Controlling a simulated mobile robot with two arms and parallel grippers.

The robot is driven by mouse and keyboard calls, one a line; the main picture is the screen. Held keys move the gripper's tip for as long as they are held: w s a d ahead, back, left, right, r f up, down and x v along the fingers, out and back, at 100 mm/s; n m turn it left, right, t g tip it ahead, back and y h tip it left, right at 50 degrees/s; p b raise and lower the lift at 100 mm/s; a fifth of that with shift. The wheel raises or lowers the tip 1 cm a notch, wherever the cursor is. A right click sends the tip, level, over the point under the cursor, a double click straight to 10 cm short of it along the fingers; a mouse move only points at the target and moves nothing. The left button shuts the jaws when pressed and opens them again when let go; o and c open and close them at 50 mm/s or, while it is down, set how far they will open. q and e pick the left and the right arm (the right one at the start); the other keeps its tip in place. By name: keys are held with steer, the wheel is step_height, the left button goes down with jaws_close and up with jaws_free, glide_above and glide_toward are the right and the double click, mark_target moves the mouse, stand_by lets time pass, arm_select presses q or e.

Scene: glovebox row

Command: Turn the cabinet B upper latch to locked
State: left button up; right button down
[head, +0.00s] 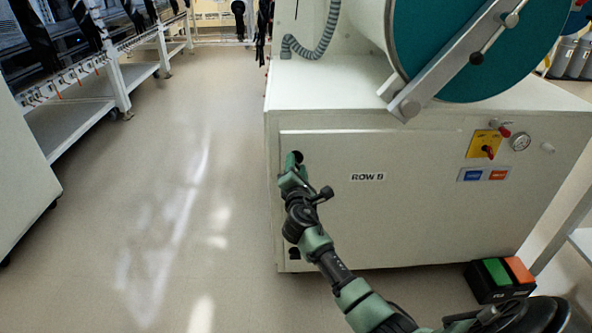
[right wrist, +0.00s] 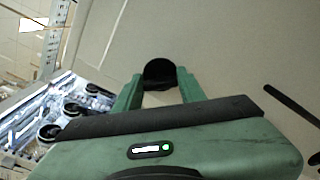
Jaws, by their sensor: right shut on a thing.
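The cabinet marked ROW B (head: 400,215) is white and stands right of the aisle in the head view. Its upper latch (head: 297,156) is a small black piece near the upper left edge of the front panel. My right gripper (head: 289,178) is at this latch and shut on it, covering part of it. In the right wrist view the latch (right wrist: 159,73) is a dark rounded knob between the green fingers of my right gripper (right wrist: 157,92). Its exact turn angle is hard to tell. My left gripper is not in view.
A lower black latch (head: 294,253) is near the panel's bottom left. A yellow switch plate with a red handle (head: 486,145) and a gauge (head: 520,142) are at right. A green and orange pedal box (head: 500,278) is on the floor. The aisle floor (head: 150,200) is clear.

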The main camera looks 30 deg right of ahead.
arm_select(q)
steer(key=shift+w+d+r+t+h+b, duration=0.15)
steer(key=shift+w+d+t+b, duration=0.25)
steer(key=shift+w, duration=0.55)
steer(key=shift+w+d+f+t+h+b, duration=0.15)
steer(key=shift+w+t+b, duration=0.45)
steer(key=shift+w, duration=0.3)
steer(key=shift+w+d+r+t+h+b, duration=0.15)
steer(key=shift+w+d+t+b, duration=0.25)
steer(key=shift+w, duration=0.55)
arm_select(e)
steer(key=shift+f+m, duration=0.15)
steer(key=shift+m, duration=3.85)
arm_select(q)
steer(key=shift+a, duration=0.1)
arm_select(e)
steer(key=c, duration=0.8)
jaws_free()
steer(key=shift+c, duration=0.2)
